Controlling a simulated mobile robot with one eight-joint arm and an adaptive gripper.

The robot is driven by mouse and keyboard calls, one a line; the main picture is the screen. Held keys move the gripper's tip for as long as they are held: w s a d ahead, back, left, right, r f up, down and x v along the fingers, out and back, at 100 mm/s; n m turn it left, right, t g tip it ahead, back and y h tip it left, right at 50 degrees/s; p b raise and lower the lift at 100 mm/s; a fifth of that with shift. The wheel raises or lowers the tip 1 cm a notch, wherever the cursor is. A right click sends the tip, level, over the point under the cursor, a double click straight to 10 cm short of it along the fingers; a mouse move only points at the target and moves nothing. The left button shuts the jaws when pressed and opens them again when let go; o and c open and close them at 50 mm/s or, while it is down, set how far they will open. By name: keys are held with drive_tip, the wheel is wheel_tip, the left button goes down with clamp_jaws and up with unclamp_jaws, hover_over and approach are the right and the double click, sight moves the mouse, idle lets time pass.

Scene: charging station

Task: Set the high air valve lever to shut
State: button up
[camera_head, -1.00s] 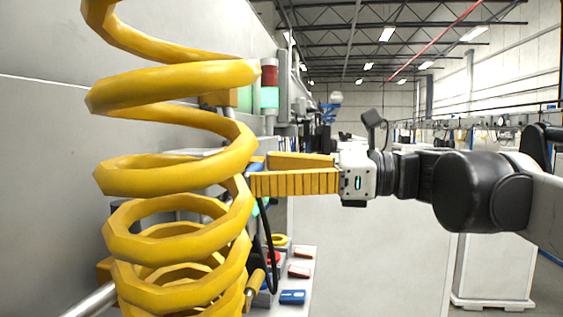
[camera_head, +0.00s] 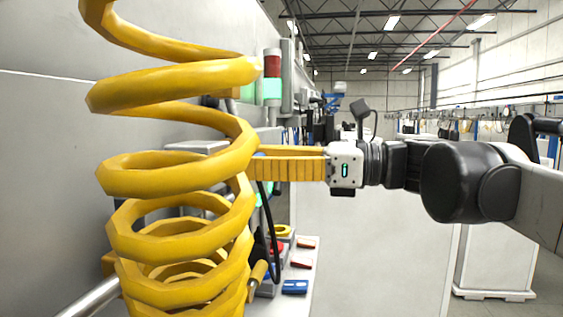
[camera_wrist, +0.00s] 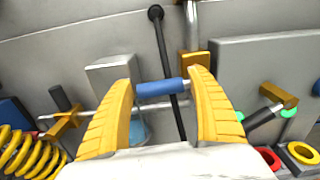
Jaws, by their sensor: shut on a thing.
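A blue lever handle (camera_wrist: 160,88), seemingly the air valve's, lies crosswise between my fingers in the wrist view. My gripper (camera_wrist: 160,80) is shut on it, with one yellow ribbed finger at each end of the blue bar. In the head view my gripper (camera_head: 256,166) reaches in from the right, its fingers level. Its fingertips are partly behind the yellow coil there, and the handle is mostly hidden. I cannot tell the lever's exact setting.
A large yellow coiled hose (camera_head: 180,173) fills the left foreground. A red and green light (camera_head: 272,76) stands behind it. Below are a shelf with a blue block (camera_head: 294,287) and red pieces. A black rod (camera_wrist: 163,45) passes behind the handle. The aisle at right is open.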

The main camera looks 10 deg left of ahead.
drive_tip(key=shift+r+m, duration=0.2)
drive_tip(key=shift+m, duration=0.2)
drive_tip(key=o, duration=1.5)
drive_tip(key=shift+c, duration=0.2)
drive_tip(key=d, duration=1.2)
drive_tip(key=shift+s, duration=0.45)
